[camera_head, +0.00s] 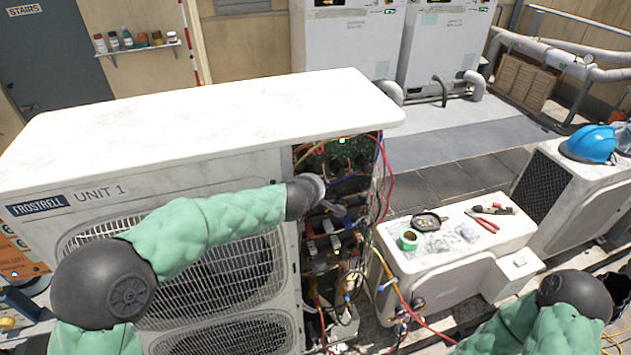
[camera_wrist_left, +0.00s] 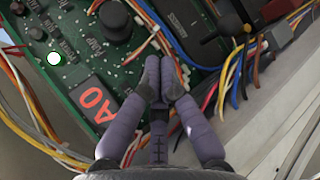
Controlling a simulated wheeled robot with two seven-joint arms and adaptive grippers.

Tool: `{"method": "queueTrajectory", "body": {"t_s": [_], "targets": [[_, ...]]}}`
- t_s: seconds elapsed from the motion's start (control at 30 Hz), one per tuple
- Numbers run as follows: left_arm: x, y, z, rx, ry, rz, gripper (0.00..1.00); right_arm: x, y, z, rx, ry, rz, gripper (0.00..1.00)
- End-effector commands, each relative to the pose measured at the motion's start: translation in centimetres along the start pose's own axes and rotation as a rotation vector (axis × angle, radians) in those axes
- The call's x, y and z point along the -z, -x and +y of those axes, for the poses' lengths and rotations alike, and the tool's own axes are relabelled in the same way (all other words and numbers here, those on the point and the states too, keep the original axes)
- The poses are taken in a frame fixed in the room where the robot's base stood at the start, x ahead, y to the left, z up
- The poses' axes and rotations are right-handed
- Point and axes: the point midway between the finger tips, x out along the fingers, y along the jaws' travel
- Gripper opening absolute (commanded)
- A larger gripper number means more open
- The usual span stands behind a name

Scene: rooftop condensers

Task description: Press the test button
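My left gripper (camera_head: 335,208) is inside the open side bay of the condenser marked UNIT 1 (camera_head: 97,192). In the left wrist view its two purple-grey fingers (camera_wrist_left: 162,78) are together at the tips with nothing between them, over the lower edge of a green circuit board (camera_wrist_left: 75,72). The board carries a red A0 display (camera_wrist_left: 97,103), a glowing white-green light (camera_wrist_left: 54,58) and a round black part (camera_wrist_left: 115,20) beyond the fingertips. I cannot tell which part is the test button. Whether the fingertips touch the board is unclear. My right gripper is out of view.
Coloured wires (camera_wrist_left: 232,75) run close to the fingers on the right, beside a pale metal edge (camera_wrist_left: 270,130). In the head view, a white box (camera_head: 450,265) to the right holds red-handled pliers (camera_head: 487,223) and green tape (camera_head: 408,240). A blue helmet (camera_head: 590,144) lies farther right.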

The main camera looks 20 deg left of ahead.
Motion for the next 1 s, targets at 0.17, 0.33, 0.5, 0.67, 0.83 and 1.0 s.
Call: {"method": "queueTrajectory", "body": {"t_s": [0.17,0.33,0.5,0.67,0.83,1.0], "targets": [[0.37,0.09,0.53,-0.009,0.002,0.007,0.00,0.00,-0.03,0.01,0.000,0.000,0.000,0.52],[0.47,0.08,0.66,-0.011,0.002,0.008,0.00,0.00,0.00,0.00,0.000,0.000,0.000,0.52],[0.63,0.00,0.88,-0.013,0.002,0.010,0.00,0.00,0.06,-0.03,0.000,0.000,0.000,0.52],[0.78,-0.09,1.07,-0.015,0.002,0.012,0.00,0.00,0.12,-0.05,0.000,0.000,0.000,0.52],[0.94,-0.21,1.19,-0.015,0.002,0.013,0.00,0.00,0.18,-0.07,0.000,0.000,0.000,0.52],[1.10,-0.34,1.29,-0.016,0.003,0.015,0.00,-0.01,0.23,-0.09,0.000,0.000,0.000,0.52]]}}
